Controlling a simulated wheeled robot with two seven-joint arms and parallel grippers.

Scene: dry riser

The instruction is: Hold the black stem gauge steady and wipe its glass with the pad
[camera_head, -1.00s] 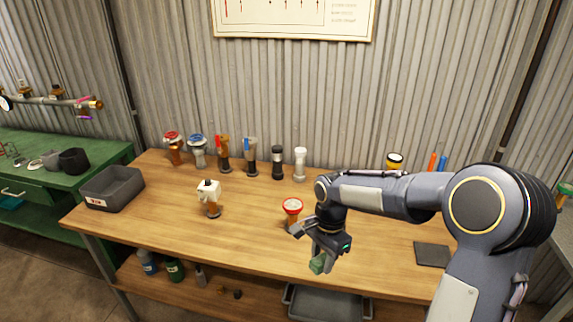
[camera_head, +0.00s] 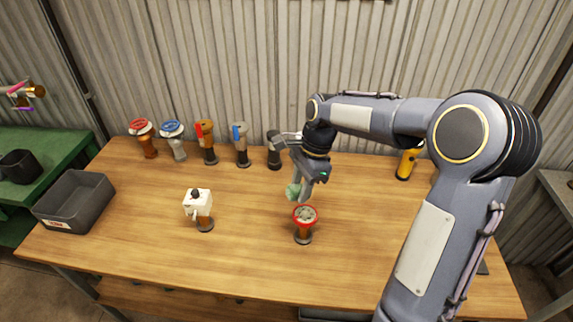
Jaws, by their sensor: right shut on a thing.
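The black stem gauge (camera_head: 274,150) stands upright in the row at the back of the bench, just left of my right gripper. Its glass cannot be made out. My right gripper (camera_head: 301,188) is shut on the small green pad (camera_head: 292,191) and holds it above the bench, in front and to the right of the black gauge, apart from it. The white fitting seen beside the black gauge earlier is mostly hidden behind my right gripper. My left gripper is not in view.
A red-rimmed fitting (camera_head: 304,222) stands close in front of the pad. A white-topped fitting (camera_head: 199,207) is at front left. Valves with red and blue handles (camera_head: 206,142) line the back. A grey bin (camera_head: 75,200) is at far left. The bench (camera_head: 250,255) is clear in front.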

